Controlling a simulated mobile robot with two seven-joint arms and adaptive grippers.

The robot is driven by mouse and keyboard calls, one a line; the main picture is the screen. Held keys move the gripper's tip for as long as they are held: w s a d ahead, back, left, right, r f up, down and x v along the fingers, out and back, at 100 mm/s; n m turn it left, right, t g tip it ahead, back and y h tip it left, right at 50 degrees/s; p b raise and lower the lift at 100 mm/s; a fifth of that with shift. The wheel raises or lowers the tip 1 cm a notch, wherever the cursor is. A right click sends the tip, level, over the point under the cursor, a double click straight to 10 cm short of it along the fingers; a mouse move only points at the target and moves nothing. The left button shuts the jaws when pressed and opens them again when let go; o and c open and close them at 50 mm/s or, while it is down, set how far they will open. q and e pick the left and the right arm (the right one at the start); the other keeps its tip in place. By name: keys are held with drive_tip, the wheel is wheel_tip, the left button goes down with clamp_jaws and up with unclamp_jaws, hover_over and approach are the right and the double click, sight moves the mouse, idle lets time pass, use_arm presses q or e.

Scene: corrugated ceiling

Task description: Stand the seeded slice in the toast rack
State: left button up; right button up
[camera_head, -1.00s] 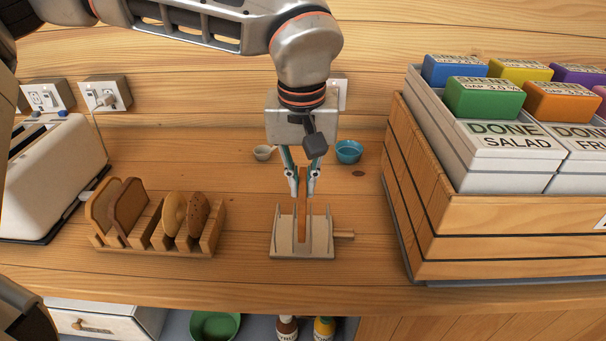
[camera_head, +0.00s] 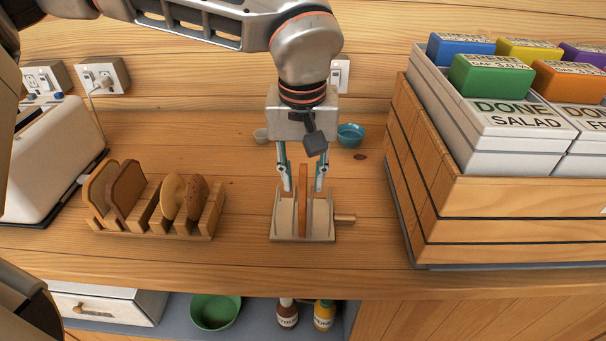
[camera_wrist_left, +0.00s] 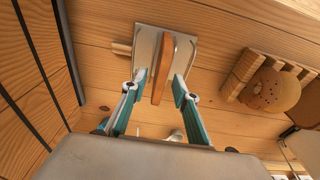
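The wooden toast rack (camera_head: 150,228) stands left of centre and holds several slices on edge. Its rightmost piece, a brown speckled slice (camera_head: 196,199), looks seeded; dark dots on it show in the left wrist view (camera_wrist_left: 266,92). An orange-brown slice (camera_head: 303,205) stands upright, edge-on to the head camera, in a small pale holder (camera_head: 287,232) with a side handle. I cannot tell whether this slice has seeds. My left gripper (camera_head: 304,190) points down with its fingers spread either side of that slice; the left wrist view (camera_wrist_left: 161,92) shows gaps on both sides.
A white toaster (camera_head: 50,160) is at the left, near wall sockets. A wooden crate (camera_head: 520,220) of labelled boxes fills the right. A small blue bowl (camera_head: 350,135) and a pale cup (camera_head: 261,135) are behind the gripper. Bare counter lies between rack and holder.

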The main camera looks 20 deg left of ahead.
use_arm(q)
drive_tip(key=shift+r, duration=0.1)
wheel_tip(320, 180, up, 12)
drive_tip(key=s, duration=0.1)
drive_tip(key=shift+s+d, duration=0.2)
drive_tip(key=shift+s, duration=0.05)
idle(0.4)
